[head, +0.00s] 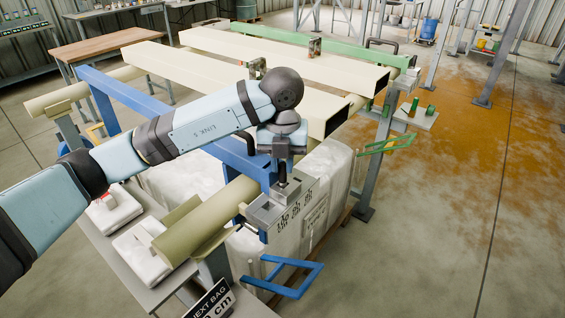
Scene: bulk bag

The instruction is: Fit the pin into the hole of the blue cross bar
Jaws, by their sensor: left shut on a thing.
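My left gripper (282,152) comes in from the left, pointing down above the near end of the blue cross bar (133,97). It is shut on a dark pin (283,173), which stands about upright below the fingers. The pin's lower end is over or at a grey metal block (266,214) at the bar's near end. I cannot tell whether the tip is in a hole, and the hole itself is hidden. My right gripper is out of view.
A white bulk bag (316,200) hangs below the frame. Long cream beams (206,76) and a green beam (310,48) lie behind. A blue handle (287,278) and green handle (385,145) stick out.

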